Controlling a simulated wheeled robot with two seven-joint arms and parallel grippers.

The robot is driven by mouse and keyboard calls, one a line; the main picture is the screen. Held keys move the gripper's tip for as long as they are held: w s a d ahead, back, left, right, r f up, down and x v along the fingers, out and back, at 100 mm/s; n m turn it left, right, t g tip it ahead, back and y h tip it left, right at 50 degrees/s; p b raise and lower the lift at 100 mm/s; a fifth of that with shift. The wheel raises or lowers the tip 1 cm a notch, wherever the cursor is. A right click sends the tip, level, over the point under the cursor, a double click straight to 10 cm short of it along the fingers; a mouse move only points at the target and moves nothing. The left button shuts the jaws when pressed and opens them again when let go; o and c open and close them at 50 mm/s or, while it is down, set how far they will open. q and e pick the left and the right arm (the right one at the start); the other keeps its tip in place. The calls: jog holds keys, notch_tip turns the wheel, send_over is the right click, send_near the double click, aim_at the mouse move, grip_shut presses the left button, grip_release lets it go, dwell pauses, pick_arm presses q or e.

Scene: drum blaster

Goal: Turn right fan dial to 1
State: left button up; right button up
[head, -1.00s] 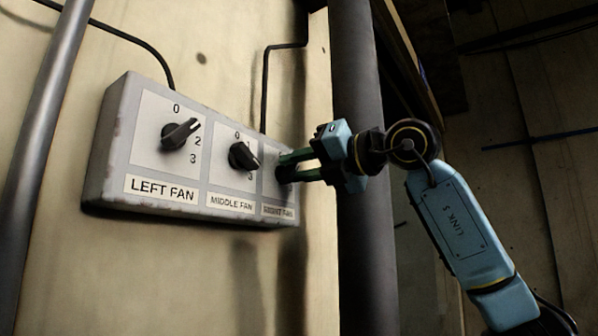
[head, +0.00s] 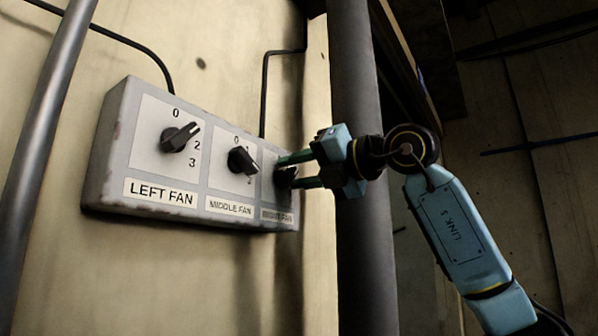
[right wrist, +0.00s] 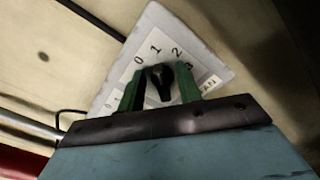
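The right fan dial (head: 284,177) is a black knob on the right panel of the grey control box. My right gripper (head: 286,172) is at this dial, one green finger above it and one below. In the right wrist view the dial (right wrist: 161,82) sits between the two fingers (right wrist: 159,88), with a visible gap on each side, so the gripper is open around it. The numbers 0, 1, 2 and 3 show around the dial there. I cannot tell exactly which number its pointer faces. My left gripper is not in view.
The control box (head: 112,150) also carries the left fan dial (head: 179,138), pointing up and right, and the middle fan dial (head: 242,160), pointing down and right. A thick dark vertical pipe (head: 352,80) stands just right of the box, close behind my right gripper. Another pipe (head: 45,130) is at the left.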

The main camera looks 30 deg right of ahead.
jog(key=shift+s, duration=0.1)
jog(key=shift+s+d, duration=0.2)
jog(key=shift+s, duration=0.1)
jog(key=b+v, duration=0.3)
jog(key=v, duration=0.9)
jog(key=shift+s, duration=0.25)
jog(key=shift+d, duration=0.1)
jog(key=shift+f, duration=0.1)
